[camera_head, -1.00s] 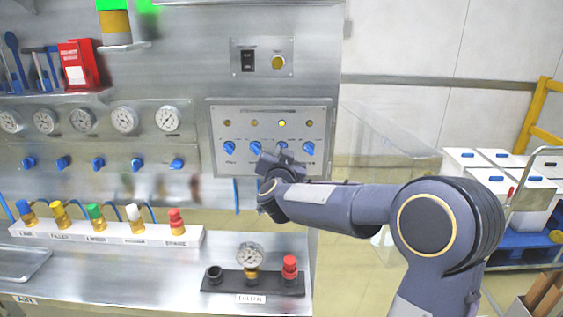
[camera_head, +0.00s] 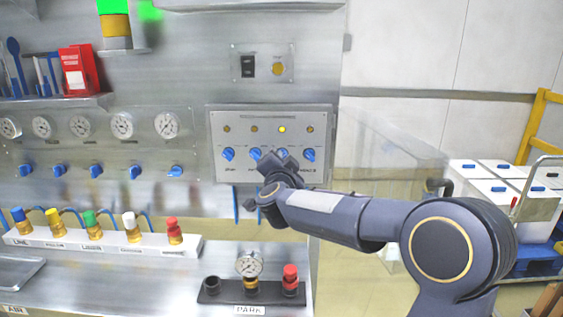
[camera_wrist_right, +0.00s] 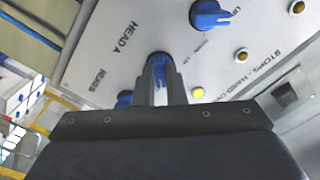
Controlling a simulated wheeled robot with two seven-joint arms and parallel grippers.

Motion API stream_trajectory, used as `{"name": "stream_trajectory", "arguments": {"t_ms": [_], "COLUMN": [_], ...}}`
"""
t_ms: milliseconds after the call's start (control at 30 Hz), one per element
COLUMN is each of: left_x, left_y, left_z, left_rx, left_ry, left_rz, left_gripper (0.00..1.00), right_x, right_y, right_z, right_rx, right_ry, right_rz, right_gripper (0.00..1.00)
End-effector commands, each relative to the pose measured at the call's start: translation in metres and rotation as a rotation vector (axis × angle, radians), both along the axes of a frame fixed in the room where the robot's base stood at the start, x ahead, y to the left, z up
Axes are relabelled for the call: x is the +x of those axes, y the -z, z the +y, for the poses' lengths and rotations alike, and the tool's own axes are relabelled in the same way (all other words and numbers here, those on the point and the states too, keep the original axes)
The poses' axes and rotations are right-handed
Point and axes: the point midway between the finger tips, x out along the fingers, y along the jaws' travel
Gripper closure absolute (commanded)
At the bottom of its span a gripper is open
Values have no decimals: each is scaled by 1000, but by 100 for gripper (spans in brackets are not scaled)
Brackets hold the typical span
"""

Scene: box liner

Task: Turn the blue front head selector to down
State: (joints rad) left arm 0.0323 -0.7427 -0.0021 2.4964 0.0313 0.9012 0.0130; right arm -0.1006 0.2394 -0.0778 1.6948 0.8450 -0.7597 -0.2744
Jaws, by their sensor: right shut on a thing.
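A grey control panel (camera_head: 219,118) on the steel wall carries a row of blue selector knobs, with a lamp above each. My right gripper (camera_head: 281,157) is at the third knob from the left and covers most of it in the head view. In the right wrist view my gripper's fingers (camera_wrist_right: 161,80) are shut around this blue selector knob (camera_wrist_right: 160,62). "UP" and "DOWN" print shows near the neighbouring knob (camera_wrist_right: 208,15), and "HEAD" lettering beside the row. The held knob's pointing direction is hidden. My left gripper is not in view.
The third lamp (camera_head: 282,129) glows yellow. Neighbouring knobs (camera_head: 255,154) and (camera_head: 309,155) sit close on either side. Gauges (camera_head: 122,125) and blue valves (camera_head: 95,171) are to the left. A shelf with coloured fittings (camera_head: 174,231) and a gauge block (camera_head: 249,290) are below.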

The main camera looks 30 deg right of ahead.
Motion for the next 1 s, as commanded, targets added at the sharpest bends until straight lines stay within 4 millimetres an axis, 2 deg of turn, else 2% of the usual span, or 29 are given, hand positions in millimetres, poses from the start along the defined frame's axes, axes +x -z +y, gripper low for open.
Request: {"name": "stream_trajectory", "arguments": {"t_ms": [200, 233, 367, 733, 1000], "left_x": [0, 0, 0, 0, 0], "left_y": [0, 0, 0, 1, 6], "left_z": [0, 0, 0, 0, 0], "left_rx": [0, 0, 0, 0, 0], "left_ry": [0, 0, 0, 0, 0], "left_rz": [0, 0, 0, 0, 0], "left_gripper": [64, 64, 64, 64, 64], "right_x": [0, 0, 0, -5, -43], "right_y": [0, 0, 0, 0, 0], "right_z": [0, 0, 0, 4, 26], "right_rx": [3, 3, 2, 2, 2], "right_ry": [0, 0, 1, -1, -2], "right_rz": [0, 0, 0, -1, -2], "right_gripper": [100, 85, 68, 67, 67]}}
